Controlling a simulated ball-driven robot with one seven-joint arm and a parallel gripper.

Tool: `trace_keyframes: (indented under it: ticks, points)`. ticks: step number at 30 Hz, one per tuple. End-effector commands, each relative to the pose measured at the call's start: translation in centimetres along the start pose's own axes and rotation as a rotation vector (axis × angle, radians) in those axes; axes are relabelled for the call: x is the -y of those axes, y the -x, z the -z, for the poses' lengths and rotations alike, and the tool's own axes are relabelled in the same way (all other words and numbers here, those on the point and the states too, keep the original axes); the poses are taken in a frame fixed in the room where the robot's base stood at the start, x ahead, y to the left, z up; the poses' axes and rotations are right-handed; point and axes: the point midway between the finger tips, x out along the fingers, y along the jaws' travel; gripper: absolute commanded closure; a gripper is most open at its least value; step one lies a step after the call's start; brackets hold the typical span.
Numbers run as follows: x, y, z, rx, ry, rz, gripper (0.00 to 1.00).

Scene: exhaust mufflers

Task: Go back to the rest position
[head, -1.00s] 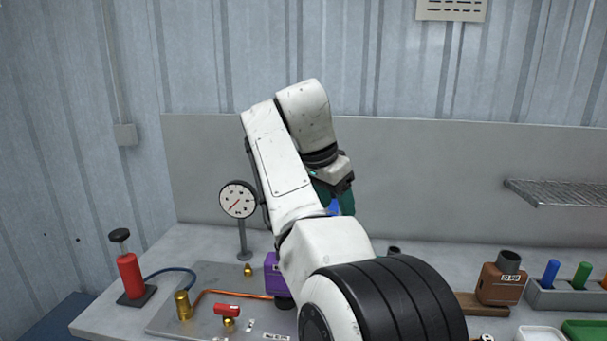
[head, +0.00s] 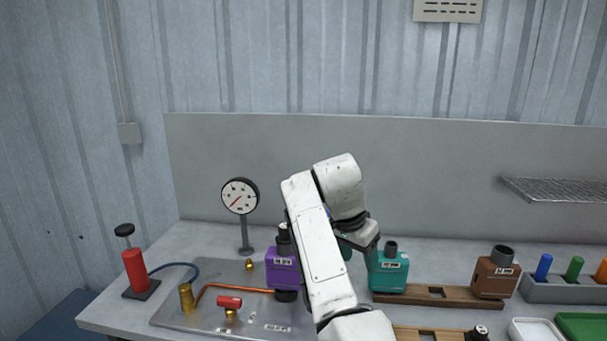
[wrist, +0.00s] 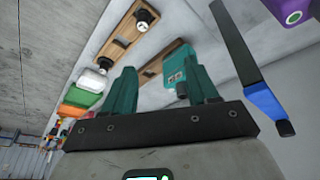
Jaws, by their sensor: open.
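My gripper (head: 350,250) hangs from the bent white arm over the middle of the bench, mostly hidden behind the arm in the head view. In the wrist view its two green fingers (wrist: 161,92) stand wide apart with nothing between their tips. A teal muffler block (head: 388,270) with a dark pipe stub stands on a wooden rack just right of the gripper. The same teal block (wrist: 178,66) shows beyond the fingers in the wrist view. Whether it touches a finger cannot be told.
A brown muffler (head: 496,275) stands right. A blue-handled tool (wrist: 265,105) shows in the wrist view. Air above the bench is clear.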

Motion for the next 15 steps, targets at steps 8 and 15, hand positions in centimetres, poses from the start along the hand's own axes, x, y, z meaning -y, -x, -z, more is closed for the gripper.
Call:
trace_keyframes:
  ticks: [8,15]
  points:
    - [-7.5,-11.9,-3.6,0.047,0.118,-0.008,0.42]
    - [-15.6,-19.5,-8.6,0.087,0.241,0.006,0.42]
